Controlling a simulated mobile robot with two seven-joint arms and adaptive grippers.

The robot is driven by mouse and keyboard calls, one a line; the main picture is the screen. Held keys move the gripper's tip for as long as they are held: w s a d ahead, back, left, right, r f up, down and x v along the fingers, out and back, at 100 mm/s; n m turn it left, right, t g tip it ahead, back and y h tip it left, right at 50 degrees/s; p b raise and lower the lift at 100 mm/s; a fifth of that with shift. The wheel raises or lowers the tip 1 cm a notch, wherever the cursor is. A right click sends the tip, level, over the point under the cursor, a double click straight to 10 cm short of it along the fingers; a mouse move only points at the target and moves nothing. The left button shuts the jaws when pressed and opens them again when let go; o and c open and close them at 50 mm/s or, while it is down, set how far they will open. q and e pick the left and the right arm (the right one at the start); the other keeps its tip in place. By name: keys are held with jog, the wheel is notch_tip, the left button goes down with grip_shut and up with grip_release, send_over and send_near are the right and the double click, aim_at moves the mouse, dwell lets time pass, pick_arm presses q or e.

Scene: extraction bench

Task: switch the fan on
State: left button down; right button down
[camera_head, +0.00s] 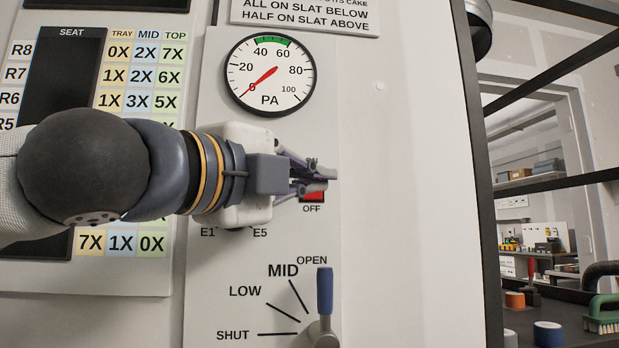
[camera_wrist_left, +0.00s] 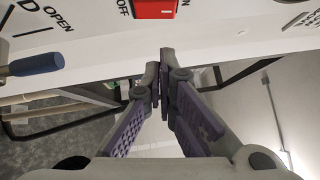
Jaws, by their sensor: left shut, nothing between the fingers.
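The fan switch is a red rocker (camera_head: 312,196) on the light panel, with "OFF" printed below it in the head view. The gauge (camera_head: 270,74) above it is marked PA, and its red needle points near 0. My left gripper (camera_head: 330,174) is shut and empty, its fingertips just above the rocker in the head view and covering its upper part. In the left wrist view the red rocker (camera_wrist_left: 155,8) shows at the top edge, beyond the shut fingertips (camera_wrist_left: 165,62). I cannot tell whether the fingers touch it. My right gripper is not in view.
A lever with a blue handle (camera_head: 325,290) stands at OPEN, below the switch; its handle also shows in the left wrist view (camera_wrist_left: 36,64). A chart (camera_head: 140,75) is at the left. A dark frame post (camera_head: 478,170) stands right of the panel. Bare panel lies between switch and post.

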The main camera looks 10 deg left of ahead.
pick_arm(q)
jog(key=w, duration=0.3)
jog(key=w+a, duration=0.1)
jog(key=shift+w+r+p, duration=0.3)
jog(key=shift+r+p, duration=0.1)
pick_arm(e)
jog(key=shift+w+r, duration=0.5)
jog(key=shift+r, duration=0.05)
pick_arm(q)
jog(key=shift+a, duration=0.1)
